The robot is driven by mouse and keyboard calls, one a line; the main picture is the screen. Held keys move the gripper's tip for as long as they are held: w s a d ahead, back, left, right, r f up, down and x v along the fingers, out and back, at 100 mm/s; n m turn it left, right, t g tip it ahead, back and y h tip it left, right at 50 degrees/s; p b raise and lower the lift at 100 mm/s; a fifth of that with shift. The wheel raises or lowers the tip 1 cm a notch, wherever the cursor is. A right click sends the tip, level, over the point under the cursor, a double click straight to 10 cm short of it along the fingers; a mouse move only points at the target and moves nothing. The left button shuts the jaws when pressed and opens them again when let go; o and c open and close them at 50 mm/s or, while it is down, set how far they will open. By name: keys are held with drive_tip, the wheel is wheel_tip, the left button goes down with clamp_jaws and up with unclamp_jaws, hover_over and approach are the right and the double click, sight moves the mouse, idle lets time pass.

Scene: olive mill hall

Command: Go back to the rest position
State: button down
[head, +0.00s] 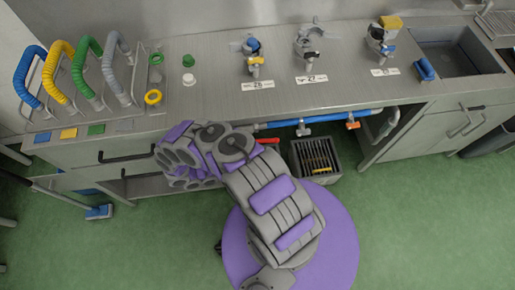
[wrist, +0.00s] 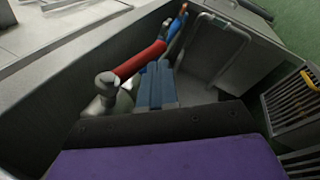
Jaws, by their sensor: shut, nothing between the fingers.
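My arm (head: 270,195) is raised from its round purple base and bends to the left, close to the front of the steel counter. Its far end hides my gripper in the head view. In the wrist view my gripper (wrist: 157,78) shows as two blue fingers side by side, shut and empty, beyond a dark and purple housing. The fingers point into a grey space, close to a red pipe or handle (wrist: 140,62); I cannot tell whether they touch it.
The counter (head: 215,95) carries coloured hoses (head: 85,70), numbered taps (head: 305,45) and a sink (head: 455,55). A blue pipe (head: 330,117) runs below its front edge. A grated drain box (head: 316,157) stands on the floor.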

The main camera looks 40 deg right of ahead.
drive_tip(key=shift+b+v, duration=0.3)
drive_tip(key=shift+v, duration=1.55)
drive_tip(key=shift+s, duration=0.15)
